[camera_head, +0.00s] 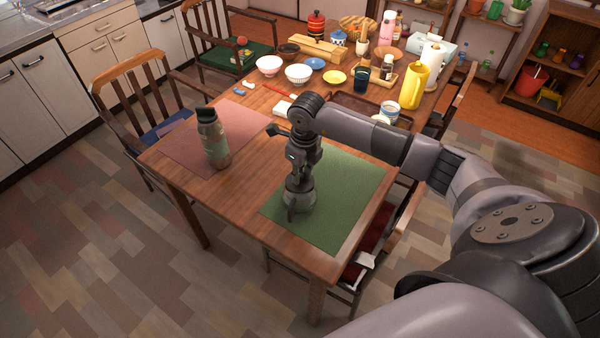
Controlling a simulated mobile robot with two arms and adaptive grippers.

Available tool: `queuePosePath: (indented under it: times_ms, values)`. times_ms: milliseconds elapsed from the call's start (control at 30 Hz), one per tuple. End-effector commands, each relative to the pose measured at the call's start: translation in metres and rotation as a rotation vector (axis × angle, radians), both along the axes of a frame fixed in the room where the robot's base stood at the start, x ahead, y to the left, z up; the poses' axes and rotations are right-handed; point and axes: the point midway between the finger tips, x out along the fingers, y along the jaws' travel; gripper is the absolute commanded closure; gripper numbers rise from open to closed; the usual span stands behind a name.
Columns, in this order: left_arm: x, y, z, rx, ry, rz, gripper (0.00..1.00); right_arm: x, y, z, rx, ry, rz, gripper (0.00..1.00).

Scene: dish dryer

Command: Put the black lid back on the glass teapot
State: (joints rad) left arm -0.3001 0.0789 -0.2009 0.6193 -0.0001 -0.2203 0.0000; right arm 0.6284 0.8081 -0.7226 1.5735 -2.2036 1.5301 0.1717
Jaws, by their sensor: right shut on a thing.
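The black lid cannot be made out apart from the dark gripper, so the held thing looks likely to be the lid. My left gripper is not in view.
A dark bottle (213,140) stands on the pink placemat (185,148) to the left. Bowls (299,73), a yellow pitcher (413,86) and several other items crowd the table's far half. Chairs stand around the table. The green placemat is otherwise clear.

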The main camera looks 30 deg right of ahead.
Motion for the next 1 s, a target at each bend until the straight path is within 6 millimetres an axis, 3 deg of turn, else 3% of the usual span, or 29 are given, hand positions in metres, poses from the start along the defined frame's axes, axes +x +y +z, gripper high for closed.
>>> queuePosePath:
  times_ms: [967,1000]
  values:
    - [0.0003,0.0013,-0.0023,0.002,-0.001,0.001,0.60,-0.0004,0.0005,-0.0008,0.001,0.000,0.000,1.00]
    - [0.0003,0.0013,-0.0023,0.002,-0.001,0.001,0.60,-0.0003,0.0005,-0.0008,0.001,0.000,0.000,0.81]
